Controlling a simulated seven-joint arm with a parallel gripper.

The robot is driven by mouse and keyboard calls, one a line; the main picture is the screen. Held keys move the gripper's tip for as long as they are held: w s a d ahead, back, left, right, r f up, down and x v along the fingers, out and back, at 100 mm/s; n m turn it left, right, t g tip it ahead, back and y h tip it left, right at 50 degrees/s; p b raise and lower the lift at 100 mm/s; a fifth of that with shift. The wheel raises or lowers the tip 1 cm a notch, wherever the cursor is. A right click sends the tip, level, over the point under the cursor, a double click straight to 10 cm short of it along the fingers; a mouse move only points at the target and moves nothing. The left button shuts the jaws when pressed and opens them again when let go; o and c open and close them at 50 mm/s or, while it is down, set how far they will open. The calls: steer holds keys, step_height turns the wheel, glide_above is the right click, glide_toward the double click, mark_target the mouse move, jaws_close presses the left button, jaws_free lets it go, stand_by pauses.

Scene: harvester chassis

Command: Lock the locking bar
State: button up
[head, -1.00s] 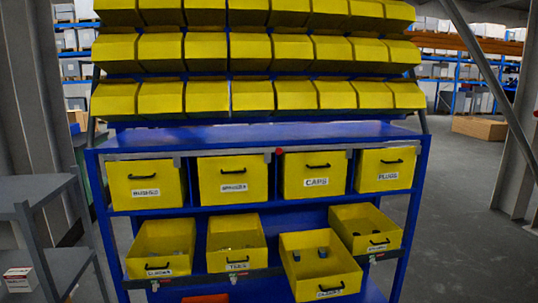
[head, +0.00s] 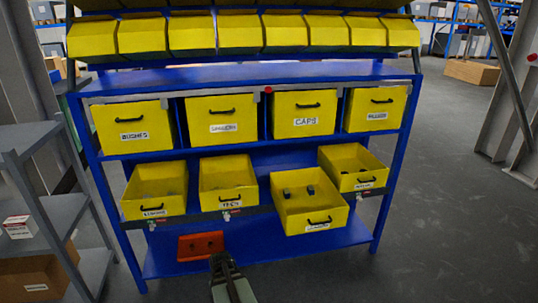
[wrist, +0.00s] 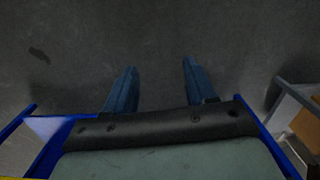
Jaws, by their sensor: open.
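The blue rack (head: 250,76) stands ahead with two rows of yellow drawers. A dark bar (head: 261,209) with small silver and red fittings runs along the front of the lower row; I cannot tell for sure that it is the locking bar. The third lower drawer (head: 312,211) sticks out past the bar. A red knob (head: 268,90) sits on a grey strip above the upper row. My gripper (head: 220,262) is low in front of the rack, apart from the bar. In the wrist view its two fingers (wrist: 158,82) are spread, with nothing between them but floor behind.
A red-orange tray (head: 201,247) lies on the rack's bottom shelf. A grey shelf unit (head: 40,160) with boxes stands close at the left. Upper drawers, such as the CAPS drawer (head: 304,113), are flush.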

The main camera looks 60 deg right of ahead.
steer(key=w+d+r+m+t+h, duration=0.2)
steer(key=d+r+m+t, duration=0.1)
steer(key=d+r, duration=1.2)
steer(key=t+h, duration=0.8)
steer(key=t, duration=0.1)
glide_toward(269, 90)
steer(key=s+a+f, duration=0.2)
steer(key=a+f, duration=0.5)
steer(key=f, duration=0.1)
step_height(269, 90, up, 5)
steer(key=d+n+t+h, duration=0.1)
steer(key=d+h, duration=0.1)
steer(key=h, duration=0.1)
steer(key=shift+n, duration=0.3)
steer(key=x, duration=1.3)
steer(key=shift+s+d+r, duration=0.15)
steer(key=shift+d+r, duration=0.2)
steer(key=shift+d, duration=0.25)
steer(key=shift+c, duration=0.5)
jaws_close()
